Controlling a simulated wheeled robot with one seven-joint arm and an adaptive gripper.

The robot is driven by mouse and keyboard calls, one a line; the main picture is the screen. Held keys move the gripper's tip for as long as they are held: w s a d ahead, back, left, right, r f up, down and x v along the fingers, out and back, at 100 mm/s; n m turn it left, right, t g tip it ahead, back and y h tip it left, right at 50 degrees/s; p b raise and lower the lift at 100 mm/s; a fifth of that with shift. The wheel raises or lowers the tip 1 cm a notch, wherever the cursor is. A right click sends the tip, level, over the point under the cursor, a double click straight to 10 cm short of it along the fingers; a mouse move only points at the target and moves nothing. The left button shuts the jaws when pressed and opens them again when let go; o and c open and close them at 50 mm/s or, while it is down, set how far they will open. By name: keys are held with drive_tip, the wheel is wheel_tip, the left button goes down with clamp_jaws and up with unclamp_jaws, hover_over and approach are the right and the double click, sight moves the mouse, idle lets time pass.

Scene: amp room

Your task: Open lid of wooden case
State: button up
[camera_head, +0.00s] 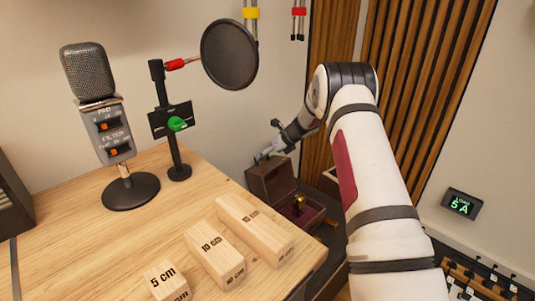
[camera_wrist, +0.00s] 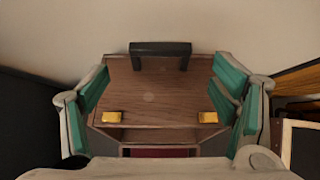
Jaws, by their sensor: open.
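The wooden case (camera_head: 290,213) stands beyond the light wooden table. Its brown lid (camera_head: 270,180) is raised, and the dark red inside shows with a brass-coloured object (camera_head: 299,204) in it. In the wrist view the lid (camera_wrist: 150,98) has a black handle (camera_wrist: 160,50) and two gold fittings (camera_wrist: 112,117). A strip of the case's red inside (camera_wrist: 160,152) shows below the lid. My gripper (camera_head: 268,152) is at the lid's upper edge. In the wrist view my gripper (camera_wrist: 162,92) is open, with teal pads at either side of the lid; I cannot tell whether they touch it.
The table (camera_head: 95,240) holds a microphone (camera_head: 88,75), a stand with a round pop filter (camera_head: 230,55), and three wooden blocks (camera_head: 215,255) near its right edge. A wall (camera_head: 240,130) is close behind the case. Slatted panels (camera_head: 420,90) stand to the right.

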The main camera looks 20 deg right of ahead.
drive_tip(key=v, duration=1)
drive_tip(key=shift+s+r, duration=0.15)
drive_tip(key=shift+r, duration=0.15)
drive_tip(key=shift+p, duration=0.35)
drive_tip(key=b, duration=0.1)
hover_over(264, 163)
wheel_tip(264, 163, down, 10)
drive_tip(key=shift+s+r, duration=0.1)
drive_tip(key=shift+r, duration=0.05)
drive_tip(key=shift+c, duration=0.6)
